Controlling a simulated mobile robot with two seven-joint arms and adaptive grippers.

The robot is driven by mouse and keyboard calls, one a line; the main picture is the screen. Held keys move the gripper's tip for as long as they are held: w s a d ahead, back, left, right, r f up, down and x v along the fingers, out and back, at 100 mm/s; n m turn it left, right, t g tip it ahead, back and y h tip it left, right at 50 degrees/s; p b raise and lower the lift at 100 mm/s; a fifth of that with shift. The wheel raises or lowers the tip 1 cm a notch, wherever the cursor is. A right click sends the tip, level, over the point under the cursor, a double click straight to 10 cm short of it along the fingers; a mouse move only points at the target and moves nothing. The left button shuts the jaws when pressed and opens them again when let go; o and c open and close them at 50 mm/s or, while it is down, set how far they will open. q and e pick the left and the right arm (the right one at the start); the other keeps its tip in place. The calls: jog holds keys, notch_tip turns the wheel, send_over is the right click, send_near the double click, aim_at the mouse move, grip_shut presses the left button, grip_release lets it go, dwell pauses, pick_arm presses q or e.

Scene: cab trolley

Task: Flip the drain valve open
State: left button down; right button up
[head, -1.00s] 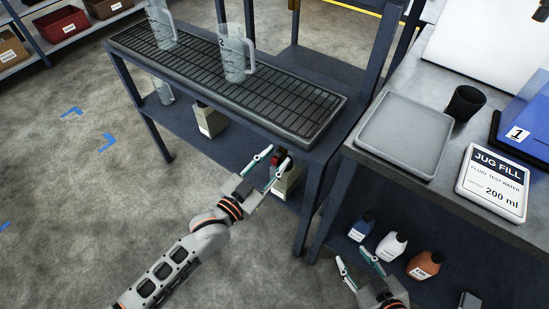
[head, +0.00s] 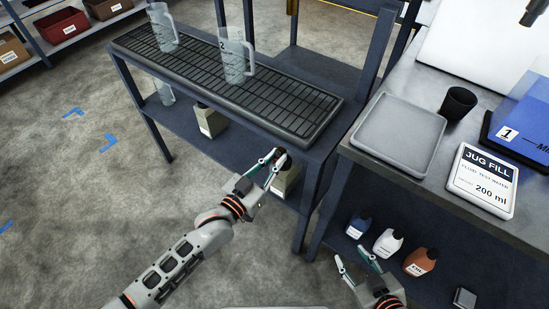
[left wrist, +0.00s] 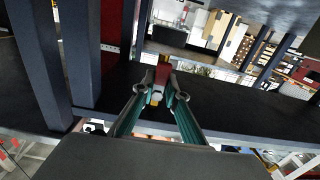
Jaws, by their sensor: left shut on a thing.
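The drain valve sits under the near right end of the grated drip tray (head: 314,117). In the left wrist view its red handle (left wrist: 164,70) stands between my fingertips, with a small brass-yellow part (left wrist: 155,99) below. My left gripper (head: 275,157) is shut on the red handle; it also shows in the left wrist view (left wrist: 161,92). In the head view the fingers and wrist hide most of the valve. My right gripper (head: 351,256) is open and empty, low in front of the bench's lower shelf.
Two clear jugs (head: 235,58) (head: 162,28) stand on the tray. A pale container (head: 286,180) is below the valve. The bench at right holds a grey tray (head: 398,135), a black cup (head: 458,102) and a jug fill sign (head: 484,181). Several bottles (head: 388,243) stand on its lower shelf.

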pick_arm(q)
jog(key=c, duration=2)
grip_release()
jog(key=shift+s, duration=0.1)
jog(key=v, duration=1.2)
